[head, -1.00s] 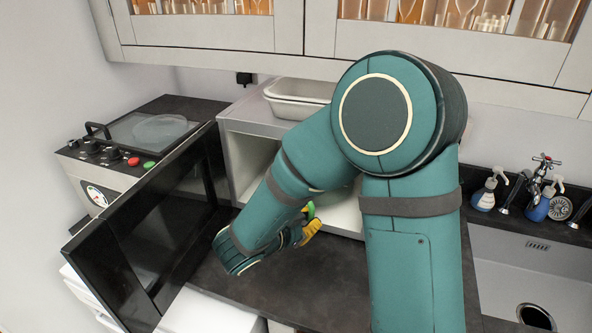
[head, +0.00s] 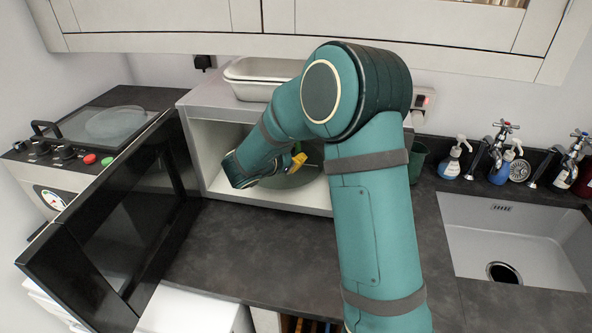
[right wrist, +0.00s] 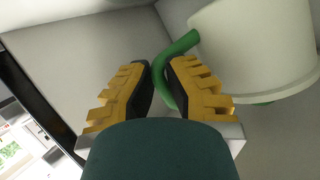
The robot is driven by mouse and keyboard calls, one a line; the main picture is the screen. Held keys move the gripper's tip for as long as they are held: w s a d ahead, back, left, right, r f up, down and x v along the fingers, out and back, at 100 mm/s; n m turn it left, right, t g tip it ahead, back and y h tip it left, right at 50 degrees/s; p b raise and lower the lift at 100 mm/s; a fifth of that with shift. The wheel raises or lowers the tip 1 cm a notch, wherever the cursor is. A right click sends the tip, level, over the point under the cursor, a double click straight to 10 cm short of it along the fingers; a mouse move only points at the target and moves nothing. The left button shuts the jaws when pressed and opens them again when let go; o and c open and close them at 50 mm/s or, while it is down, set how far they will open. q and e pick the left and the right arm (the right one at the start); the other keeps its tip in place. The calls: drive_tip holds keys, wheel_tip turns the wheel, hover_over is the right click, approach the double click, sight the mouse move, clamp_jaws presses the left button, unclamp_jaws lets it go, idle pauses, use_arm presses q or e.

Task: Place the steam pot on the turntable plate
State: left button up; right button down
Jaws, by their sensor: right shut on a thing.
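The steam pot (right wrist: 258,48) shows in the right wrist view at the upper right, with a cream body and a green curved handle. My right gripper (right wrist: 160,78) is shut on that handle, which passes between its yellow fingers. In the head view my right gripper (head: 298,161) is inside the open microwave's mouth; my arm hides most of what is there. A dark greenish round surface (head: 292,181), apparently the turntable plate, shows low in the cavity below the gripper. I cannot tell whether the pot touches it. My left gripper is not in view.
The microwave (head: 212,155) has its black door (head: 125,225) swung open to the left. White trays (head: 262,75) sit on top. A stove (head: 95,130) stands at left, a sink (head: 515,240) and soap bottles (head: 452,160) at right. The counter before the microwave is mostly clear.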

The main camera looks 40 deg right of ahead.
sight(293, 155)
drive_tip(key=shift+w+d, duration=0.65)
drive_tip(key=shift+d, duration=0.2)
drive_tip(key=shift+w+d+f+b, duration=0.15)
drive_tip(key=shift+f+b, duration=0.15)
drive_tip(key=shift+f, duration=0.55)
drive_tip(key=shift+w+d+f+b, duration=0.15)
drive_tip(key=shift+f+b, duration=0.55)
drive_tip(key=shift+f, duration=1.9)
drive_tip(key=shift+f, duration=0.2)
drive_tip(key=c, duration=1.1)
unclamp_jaws()
drive_tip(key=shift+o, duration=0.2)
